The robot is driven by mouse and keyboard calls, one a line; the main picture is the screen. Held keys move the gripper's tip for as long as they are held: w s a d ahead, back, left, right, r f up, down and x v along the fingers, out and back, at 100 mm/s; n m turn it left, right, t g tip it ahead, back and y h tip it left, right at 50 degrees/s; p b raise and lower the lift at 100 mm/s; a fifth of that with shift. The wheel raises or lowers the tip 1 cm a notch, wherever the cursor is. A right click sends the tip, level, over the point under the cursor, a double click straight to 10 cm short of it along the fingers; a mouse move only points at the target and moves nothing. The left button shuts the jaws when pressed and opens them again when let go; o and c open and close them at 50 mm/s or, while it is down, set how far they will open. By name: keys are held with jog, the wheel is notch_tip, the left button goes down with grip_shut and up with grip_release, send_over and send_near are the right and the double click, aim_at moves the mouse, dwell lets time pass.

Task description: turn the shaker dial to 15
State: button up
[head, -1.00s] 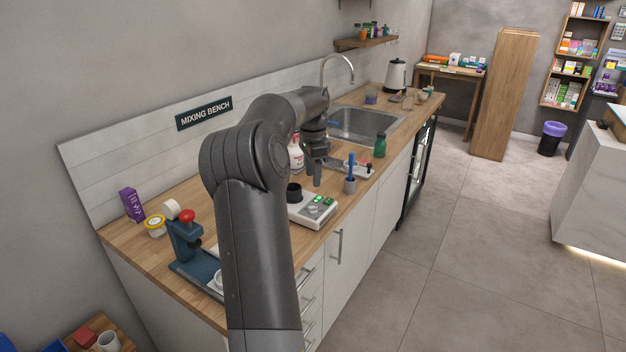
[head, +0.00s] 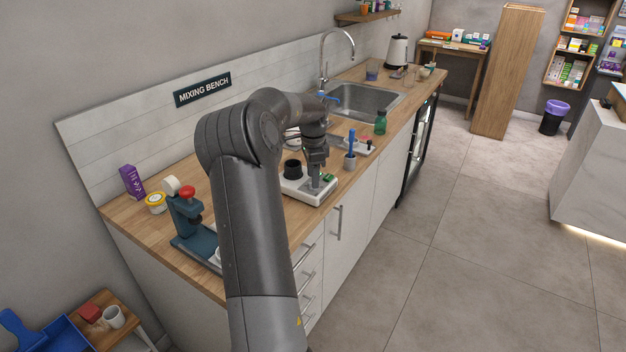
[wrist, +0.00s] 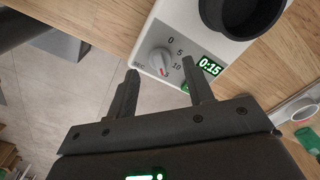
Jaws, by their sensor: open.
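The shaker (head: 296,193) is a white box on the wooden counter with a black cup holder (head: 292,168) on top; its white panel also shows in the wrist view (wrist: 190,28). Its round grey dial (wrist: 159,59) has a reddish mark at its lower right side. The numbers 0, 5 and 10 show around it; a 15 label is not visible. The green display (wrist: 209,66) reads 0:15. My gripper (wrist: 160,80) is open and empty, with its fingertips near the dial, one at each side. In the head view my gripper (head: 315,186) is over the shaker's control panel and hides the dial.
A grey pot with a blue-handled tool (head: 350,158) stands just right of the shaker. A green bottle (head: 381,123) and the sink (head: 365,101) are farther back. A blue press with a red knob (head: 188,212) stands at the near left.

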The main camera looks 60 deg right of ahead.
jog(key=shift+f, duration=1.05)
jog(key=c, duration=1)
jog(key=shift+n, duration=0.6)
jog(key=o, duration=1)
notch_tip(320, 180, up, 11)
